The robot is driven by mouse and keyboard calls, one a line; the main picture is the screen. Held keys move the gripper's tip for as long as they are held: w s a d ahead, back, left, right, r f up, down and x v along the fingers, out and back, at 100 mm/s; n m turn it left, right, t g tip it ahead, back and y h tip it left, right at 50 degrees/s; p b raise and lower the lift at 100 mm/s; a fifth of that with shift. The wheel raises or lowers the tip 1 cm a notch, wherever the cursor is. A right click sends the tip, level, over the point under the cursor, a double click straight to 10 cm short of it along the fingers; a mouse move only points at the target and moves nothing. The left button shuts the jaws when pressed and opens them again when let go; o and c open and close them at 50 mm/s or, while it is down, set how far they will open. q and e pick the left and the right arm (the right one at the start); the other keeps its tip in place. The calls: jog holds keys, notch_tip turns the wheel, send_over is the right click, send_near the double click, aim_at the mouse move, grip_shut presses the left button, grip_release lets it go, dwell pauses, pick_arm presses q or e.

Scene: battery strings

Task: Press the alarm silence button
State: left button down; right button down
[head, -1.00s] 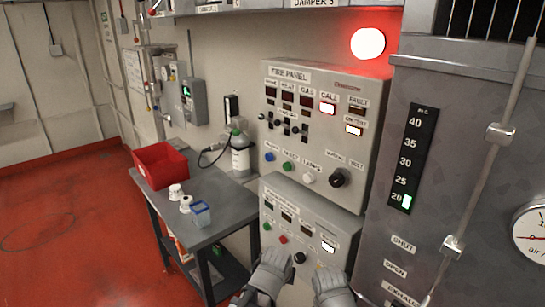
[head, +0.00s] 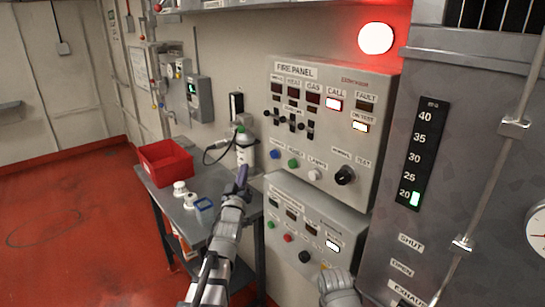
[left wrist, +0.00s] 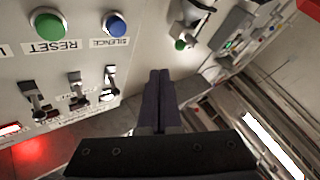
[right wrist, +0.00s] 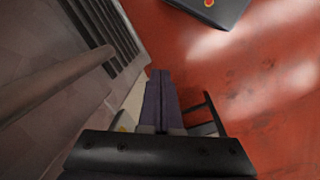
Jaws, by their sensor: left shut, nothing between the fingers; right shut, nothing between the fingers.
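The fire panel (head: 333,88) is a grey box on the wall. Its blue button (head: 275,155) sits at the left of a row of knobs and buttons; in the left wrist view the blue button (left wrist: 115,25) has a label reading "SILENCE". A green button (left wrist: 48,24) labelled "RESET" is beside it. My left gripper (head: 242,172) is shut and empty, left of and slightly below the blue button, apart from it. In the left wrist view its fingertips (left wrist: 158,75) point up, beside the panel's edge. My right gripper (right wrist: 160,75) is shut and empty.
A lower panel (head: 312,225) with more buttons is below the fire panel. A bench (head: 180,205) at the left holds a red bin (head: 165,165), white cups (head: 180,188) and a bottle (head: 246,150). A red alarm light (head: 375,38) glows above.

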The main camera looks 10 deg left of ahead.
aim_at(271, 153)
pick_arm(q)
jog(key=shift+a+r, duration=0.1)
jog(key=shift+r, duration=0.15)
jog(key=w+d, duration=0.5)
jog(key=w, duration=0.2)
jog(key=shift+d, duration=0.25)
dwell(0.3)
dwell(2.0)
jog(key=shift+w+d, duration=0.25)
jog(key=shift+w, duration=0.05)
jog(key=shift+w+d, duration=0.45)
jog(key=shift+w, duration=0.1)
dwell(1.1)
dwell(0.3)
jog(key=shift+s+a, duration=0.7)
jog(key=shift+s, duration=0.2)
